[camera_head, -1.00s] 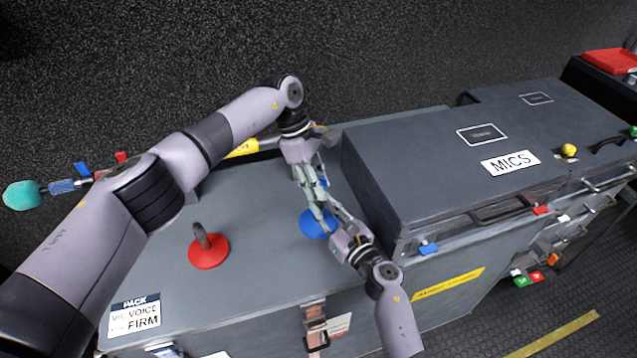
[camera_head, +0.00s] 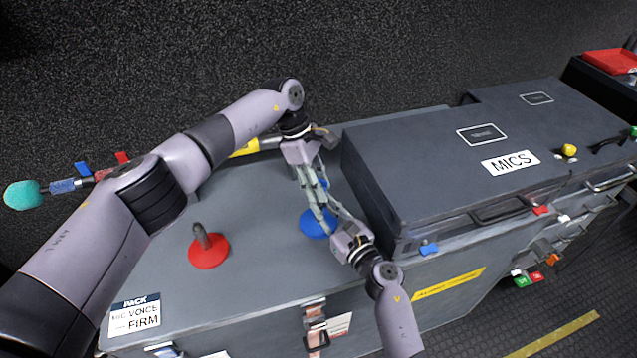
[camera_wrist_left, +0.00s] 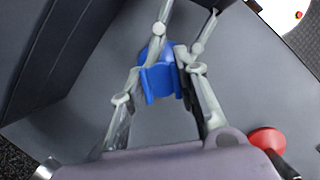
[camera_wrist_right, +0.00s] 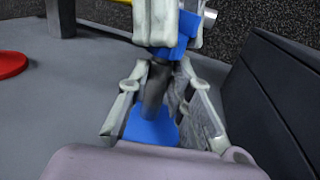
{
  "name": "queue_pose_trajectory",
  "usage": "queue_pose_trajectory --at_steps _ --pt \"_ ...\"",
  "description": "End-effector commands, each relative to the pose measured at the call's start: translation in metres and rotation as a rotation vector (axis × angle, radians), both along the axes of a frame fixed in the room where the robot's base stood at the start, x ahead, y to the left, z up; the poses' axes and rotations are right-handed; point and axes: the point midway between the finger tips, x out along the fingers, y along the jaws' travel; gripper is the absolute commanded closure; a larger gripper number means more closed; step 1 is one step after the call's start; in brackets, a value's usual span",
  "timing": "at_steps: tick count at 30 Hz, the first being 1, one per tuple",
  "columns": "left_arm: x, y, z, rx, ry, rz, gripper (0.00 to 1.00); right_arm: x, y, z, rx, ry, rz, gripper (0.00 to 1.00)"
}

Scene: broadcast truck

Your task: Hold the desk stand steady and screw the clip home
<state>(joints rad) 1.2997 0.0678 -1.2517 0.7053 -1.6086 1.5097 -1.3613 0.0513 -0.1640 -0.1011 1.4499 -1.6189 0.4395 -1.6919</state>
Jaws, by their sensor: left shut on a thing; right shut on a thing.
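The blue desk stand (camera_head: 314,224) stands on the grey case top, left of the MICS case. Its round blue base (camera_wrist_right: 152,128) and dark post (camera_wrist_right: 155,88) show in the right wrist view. My right gripper (camera_wrist_right: 160,84) is shut on the post, from the front right. The blue clip (camera_wrist_left: 158,76) is at the top of the post, and also shows in the right wrist view (camera_wrist_right: 168,52). My left gripper (camera_wrist_left: 162,62) is shut on the clip from above and behind. The joint between clip and post is largely hidden by the fingers.
A red desk stand (camera_head: 208,251) with a bare post stands to the left. The closed grey MICS case (camera_head: 440,160) rises close on the right. A teal-headed microphone (camera_head: 22,195) lies at the far left, partly behind my left arm.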

Motion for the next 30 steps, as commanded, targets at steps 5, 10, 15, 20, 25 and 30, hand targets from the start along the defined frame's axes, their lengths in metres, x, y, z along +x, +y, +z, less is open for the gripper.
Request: queue_pose_trajectory --at_steps 5,10,15,20,25,30 --pt "0.0 0.0 -0.006 0.003 0.002 0.001 0.97 0.0 0.001 0.0 0.001 -0.001 0.002 1.0" --pt "-0.001 0.001 -0.01 0.005 0.002 0.002 0.97 0.0 0.001 0.001 0.0 -0.002 0.004 1.0" --pt "-0.001 0.001 -0.014 0.008 0.003 0.002 1.0 -0.001 0.002 0.002 0.0 -0.004 0.006 1.0" --pt "-0.001 0.002 -0.014 0.01 0.001 0.002 1.0 -0.001 0.003 0.002 0.001 -0.007 0.008 1.0" --pt "0.0 0.002 -0.015 0.011 0.0 0.003 1.0 -0.001 0.004 0.003 0.001 -0.008 0.01 1.0" --pt "0.0 0.002 -0.013 0.016 0.0 0.003 1.0 -0.001 0.004 0.003 0.001 -0.009 0.011 1.0"
